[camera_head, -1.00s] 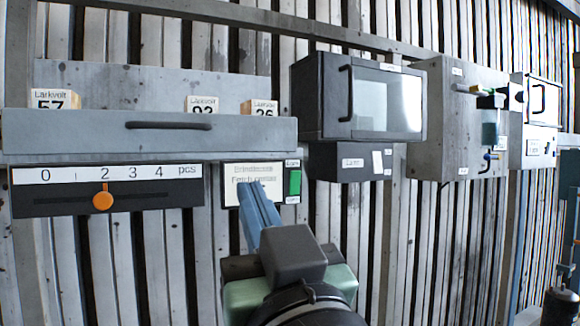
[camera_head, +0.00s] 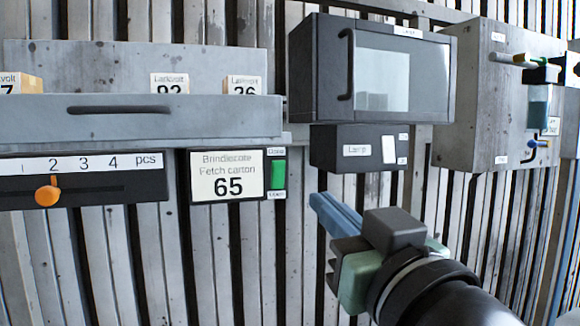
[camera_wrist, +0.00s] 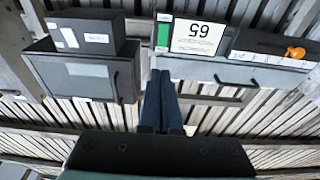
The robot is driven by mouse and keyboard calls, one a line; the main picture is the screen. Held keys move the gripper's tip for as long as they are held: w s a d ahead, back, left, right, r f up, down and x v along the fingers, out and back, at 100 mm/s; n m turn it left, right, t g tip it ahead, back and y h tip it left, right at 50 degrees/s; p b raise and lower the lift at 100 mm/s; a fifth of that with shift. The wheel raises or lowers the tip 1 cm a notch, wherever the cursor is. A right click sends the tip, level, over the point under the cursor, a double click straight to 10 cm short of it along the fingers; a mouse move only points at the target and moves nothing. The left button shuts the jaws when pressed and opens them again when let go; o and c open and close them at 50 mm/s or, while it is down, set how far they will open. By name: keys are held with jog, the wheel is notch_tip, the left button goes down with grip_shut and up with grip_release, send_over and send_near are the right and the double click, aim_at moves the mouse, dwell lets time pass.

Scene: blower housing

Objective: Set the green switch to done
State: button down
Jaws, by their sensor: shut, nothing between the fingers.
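The green switch (camera_head: 278,174) sits in a narrow dark plate at the right edge of a white sign reading "Brindlecote Fetch carton 65" (camera_head: 228,177). Small labels are above and below the switch, too small to read surely. In the wrist view the switch (camera_wrist: 163,36) appears upside down, left of the sign and beyond my fingertips. My gripper (camera_head: 316,203) has its blue fingers shut and empty, to the right of and a little below the switch, apart from it. In the wrist view its shut fingers (camera_wrist: 161,75) point towards the switch.
An orange slider knob (camera_head: 47,195) sits on a numbered scale at left, under a grey drawer (camera_head: 215,120) with cartons above. A dark glass-fronted cabinet (camera_head: 305,80) and a lamp switch box (camera_head: 330,150) are right of the switch. A grey box with levers (camera_head: 470,120) is further right.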

aim_at(283, 161)
jog(key=p+x, duration=0.6)
jog(key=x, duration=0.7)
jog(key=shift+d+r, duration=0.1)
jog(key=shift+r, duration=0.05)
jog(key=shift+w+p, duration=0.3)
jog(key=shift+w, duration=0.2)
jog(key=shift+w+a+r+g+p, duration=0.3)
jog(key=shift+r+g+p, duration=0.15)
jog(key=shift+p, duration=0.8)
jog(key=shift+f+b, duration=0.35)
jog(key=shift+b, duration=0.1)
